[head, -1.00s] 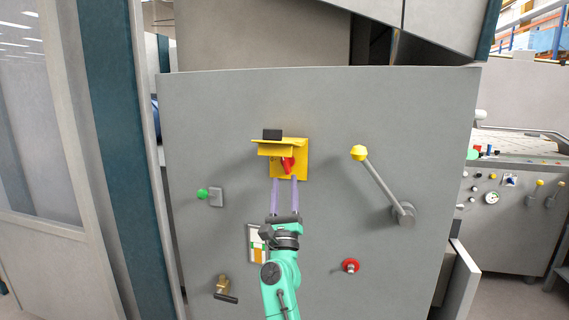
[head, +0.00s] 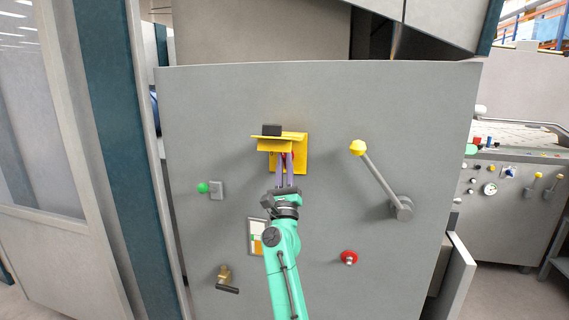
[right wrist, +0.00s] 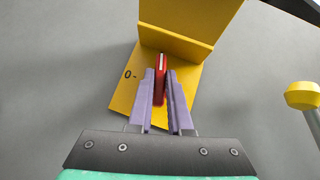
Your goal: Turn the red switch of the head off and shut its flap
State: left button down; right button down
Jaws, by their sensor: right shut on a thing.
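The red switch (right wrist: 161,80) sits on a yellow plate (head: 301,160) on the grey machine panel. Its yellow flap (head: 281,143) is raised and juts out above the switch, with a dark block on top of it. My right gripper (head: 285,160) reaches up from below, and in the right wrist view its purple fingers (right wrist: 160,92) are shut on the red switch, one on each side. A "0" mark shows on the plate left of the switch. In the head view the fingers mostly hide the switch. My left gripper is not in view.
A lever with a yellow knob (head: 358,148) stands out on the right. A green knob (head: 203,187) is on the left. A red button (head: 348,257) and a brass valve (head: 225,277) are lower down.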

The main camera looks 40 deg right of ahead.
jog(key=shift+s+d+r+n+g+y+p, duration=0.15)
jog(key=shift+n+g+y+p, duration=0.3)
jog(key=shift+n+y+p, duration=2.65)
jog(key=shift+s+r+n+g+y+p, duration=0.15)
jog(key=shift+n+g+y+p, duration=0.35)
jog(key=shift+n+y+p, duration=2.55)
jog(key=shift+s+d+r+n+g+y+p, duration=0.15)
jog(key=shift+n+g+y+p, duration=0.5)
jog(key=shift+n+p, duration=4.65)
jog(key=m+p, duration=0.3)
jog(key=shift+w+a, duration=0.1)
jog(key=c, duration=0.8)
grip_release()
jog(key=shift+c, duration=0.2)
jog(key=s+a+b, duration=0.2)
jog(key=s+b, duration=0.3)
jog(key=s, duration=0.9)
jog(key=shift+s+a, duration=0.15)
jog(key=shift+a, duration=0.15)
